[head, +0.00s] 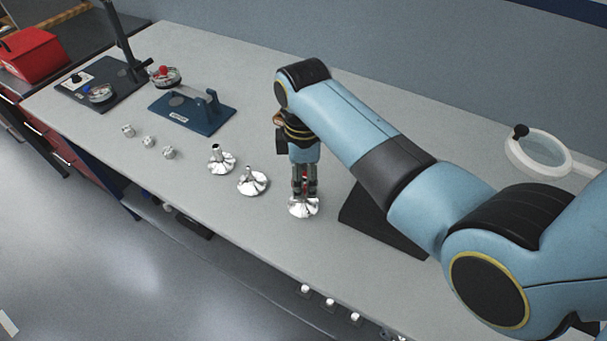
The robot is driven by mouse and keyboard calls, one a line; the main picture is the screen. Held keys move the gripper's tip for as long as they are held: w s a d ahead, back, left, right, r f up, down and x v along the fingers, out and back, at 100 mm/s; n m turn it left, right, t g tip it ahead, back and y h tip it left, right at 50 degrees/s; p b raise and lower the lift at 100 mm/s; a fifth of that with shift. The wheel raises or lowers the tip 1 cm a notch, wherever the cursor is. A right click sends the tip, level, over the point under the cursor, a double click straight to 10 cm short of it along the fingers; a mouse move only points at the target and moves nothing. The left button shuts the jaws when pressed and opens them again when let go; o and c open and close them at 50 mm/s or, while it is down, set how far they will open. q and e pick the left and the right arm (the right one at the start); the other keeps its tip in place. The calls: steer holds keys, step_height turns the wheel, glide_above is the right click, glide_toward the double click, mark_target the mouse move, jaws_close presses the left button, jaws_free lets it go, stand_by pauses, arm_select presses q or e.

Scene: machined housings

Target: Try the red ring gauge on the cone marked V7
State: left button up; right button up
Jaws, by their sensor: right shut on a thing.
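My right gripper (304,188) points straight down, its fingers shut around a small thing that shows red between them. Its shape is mostly hidden, so I cannot tell if it is the red ring gauge. Directly below the fingertips is a shiny flared metal piece (303,208); I cannot tell whether it touches the held thing. Two similar flared pieces with narrow necks stand to the left, a near one (252,184) and a farther one (222,163). No V7 mark is legible. My left gripper is not in view.
A blue fixture (195,113), a round metal piece with a red knob (165,78) and a black stand (115,87) are at the back left. Several small metal parts (148,142) lie nearer. A dark plate (375,222) and ringed magnifier (540,152) are right. The bench's near edge is close.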

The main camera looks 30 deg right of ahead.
steer(key=shift+f+b, duration=0.35)
steer(key=shift+f, duration=0.45)
stand_by(0.7)
steer(key=o, duration=1.4)
steer(key=shift+c, duration=0.2)
step_height(320, 180, up, 12)
